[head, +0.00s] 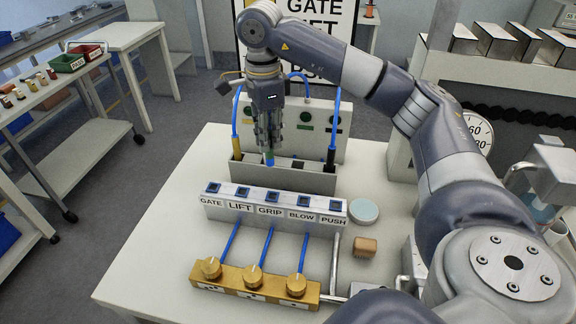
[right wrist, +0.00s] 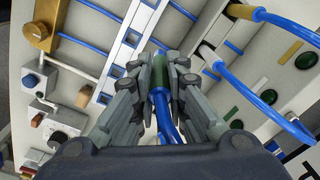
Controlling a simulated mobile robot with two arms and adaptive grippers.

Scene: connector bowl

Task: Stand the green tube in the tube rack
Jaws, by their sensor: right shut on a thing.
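My right gripper (head: 268,148) hangs downward over the grey box (head: 300,182) at the back of the table, which looks like the tube rack. In the right wrist view its fingers (right wrist: 160,85) are shut around the green tube (right wrist: 159,70), a green-collared end with a blue hose. A small part of the green tube (head: 269,157) shows below the fingers in the head view. I cannot tell whether its lower end is inside the rack or above it. My left gripper is not in view.
In front are a labelled socket block (head: 275,212) and a brass block (head: 250,283). A round disc (head: 364,210) and wooden block (head: 365,247) lie right.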

